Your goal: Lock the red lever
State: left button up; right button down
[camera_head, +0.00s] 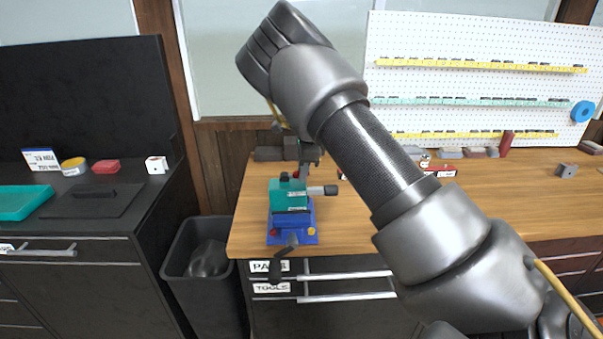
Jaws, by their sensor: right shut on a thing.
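A teal and blue vise-like device (291,212) stands at the front left edge of the wooden workbench. It has a dark crank handle hanging at its front and a grey-ended bar sticking out to the right. The fingers are small and partly hidden, so the lever's exact position is unclear. My left gripper is not in view.
My right arm crosses the bench's middle. The wooden bench (500,207) is clear at right front; small items line its back below a pegboard (480,85). A black bin (205,258) stands left of the bench. A dark cabinet with a teal tray (20,202) is at far left.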

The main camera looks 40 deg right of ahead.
jog(key=shift+d+f+t+y, duration=0.1)
jog(key=shift+f+t+y, duration=0.2)
jog(key=shift+y, duration=0.1)
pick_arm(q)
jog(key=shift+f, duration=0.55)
pick_arm(e)
jog(key=shift+r, duration=0.15)
jog(key=c, duration=1.3)
grip_release()
jog(key=shift+o, duration=0.2)
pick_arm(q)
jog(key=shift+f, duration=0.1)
pick_arm(e)
jog(key=shift+r, duration=0.1)
